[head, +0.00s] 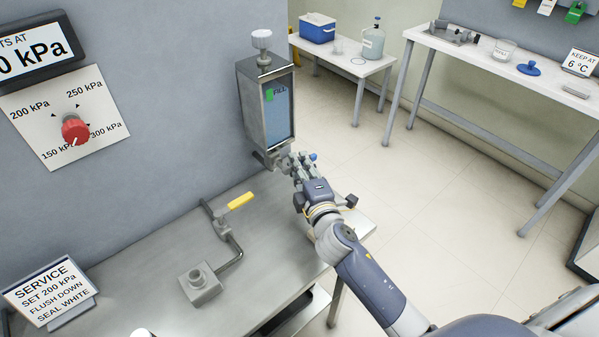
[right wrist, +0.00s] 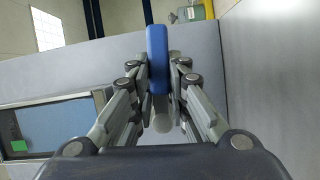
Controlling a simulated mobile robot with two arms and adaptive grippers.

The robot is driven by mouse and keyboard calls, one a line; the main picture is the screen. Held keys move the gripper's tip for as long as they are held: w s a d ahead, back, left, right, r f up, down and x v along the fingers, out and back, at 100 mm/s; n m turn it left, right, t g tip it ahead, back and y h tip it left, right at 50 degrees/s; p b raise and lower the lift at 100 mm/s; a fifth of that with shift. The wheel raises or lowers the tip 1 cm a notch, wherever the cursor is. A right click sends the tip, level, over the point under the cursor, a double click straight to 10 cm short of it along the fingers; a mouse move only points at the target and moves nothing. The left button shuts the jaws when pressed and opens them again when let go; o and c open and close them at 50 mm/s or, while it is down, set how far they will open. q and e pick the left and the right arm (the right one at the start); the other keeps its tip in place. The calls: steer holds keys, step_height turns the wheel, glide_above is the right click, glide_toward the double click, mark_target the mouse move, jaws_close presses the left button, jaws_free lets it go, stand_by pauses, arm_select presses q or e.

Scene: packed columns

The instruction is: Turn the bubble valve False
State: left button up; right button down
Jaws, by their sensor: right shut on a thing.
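The valve's blue handle (head: 313,156) shows as a small blue tip beside my right gripper (head: 301,163), at the foot of the wall-mounted reservoir (head: 266,105). In the right wrist view the blue handle (right wrist: 157,55) stands lengthwise between the fingers of my right gripper (right wrist: 159,72). The fingers are shut on it. A pale round stem (right wrist: 162,122) shows below the handle. The valve body is mostly hidden behind the fingers in the head view. My left gripper is not in view.
A yellow-handled valve (head: 240,201) and pipe fitting (head: 201,282) sit on the metal bench (head: 150,265). A red pressure knob (head: 75,129) is on the wall panel. A service sign (head: 52,292) stands at left. White tables (head: 345,66) stand behind; the floor between is clear.

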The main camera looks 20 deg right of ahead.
steer(key=shift+r+n+b, duration=0.15)
steer(key=shift+n+b, duration=0.15)
steer(key=shift+n, duration=0.1)
steer(key=shift+r+t, duration=0.1)
steer(key=shift+t, duration=0.2)
steer(key=c, duration=1.5)
jaws_free()
steer(key=s, duration=1.2)
steer(key=shift+a, duration=0.3)
